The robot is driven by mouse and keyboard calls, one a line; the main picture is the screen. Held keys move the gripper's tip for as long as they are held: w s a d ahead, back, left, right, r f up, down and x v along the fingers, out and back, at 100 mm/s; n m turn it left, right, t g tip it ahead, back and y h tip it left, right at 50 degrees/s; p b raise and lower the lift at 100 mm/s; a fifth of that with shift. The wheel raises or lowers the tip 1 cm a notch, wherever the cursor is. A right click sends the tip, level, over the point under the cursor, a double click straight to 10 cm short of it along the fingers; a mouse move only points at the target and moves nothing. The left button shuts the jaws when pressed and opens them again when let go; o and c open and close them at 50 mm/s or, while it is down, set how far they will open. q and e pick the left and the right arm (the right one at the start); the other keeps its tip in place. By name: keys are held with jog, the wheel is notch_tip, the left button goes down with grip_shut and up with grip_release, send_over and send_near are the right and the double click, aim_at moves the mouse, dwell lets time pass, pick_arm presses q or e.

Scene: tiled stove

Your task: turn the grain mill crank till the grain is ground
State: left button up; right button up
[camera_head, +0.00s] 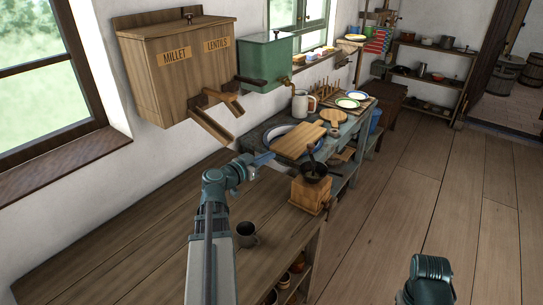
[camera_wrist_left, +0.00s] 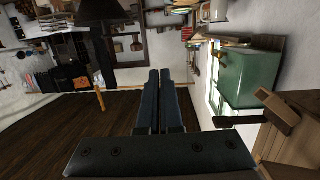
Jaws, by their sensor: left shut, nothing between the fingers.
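The grain mill (camera_head: 309,194) is a wooden box with a dark metal bowl on top, at the right end of the near wooden counter. A thin dark crank appears to rise from its bowl, ending in a small knob (camera_head: 310,147). My left gripper (camera_head: 264,159) is shut and empty, left of the mill and apart from the crank in the picture. Its closed fingers also show in the left wrist view (camera_wrist_left: 160,98), where I cannot make out the mill. I cannot see any grain. My right gripper is out of view; only part of my right arm shows at the bottom right.
A dark mug (camera_head: 246,234) stands on the near counter (camera_head: 130,245). A wooden bin marked MILLET and LENTILS (camera_head: 180,68) and a green tank (camera_head: 266,62) hang on the wall. A cutting board (camera_head: 298,141) lies over the sink behind the mill. Floor at right is clear.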

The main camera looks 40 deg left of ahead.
aim_at(309, 147)
pick_arm(q)
jog(key=o, duration=0.9)
jog(key=shift+t, duration=0.7)
jog(key=w+d+b, duration=0.1)
jog(key=w+d+f+b, duration=0.1)
jog(key=d+b, duration=0.1)
jog(key=w+d+f+b, duration=0.1)
jog(key=d+b, duration=0.1)
jog(key=shift+w+d+f, duration=0.15)
jog(key=shift+d+f, duration=0.05)
jog(key=w, duration=0.9)
jog(key=w+d, duration=0.1)
jog(key=w, duration=0.4)
jog(key=shift+w+r, duration=0.1)
jog(key=shift+r, duration=0.1)
grip_shut()
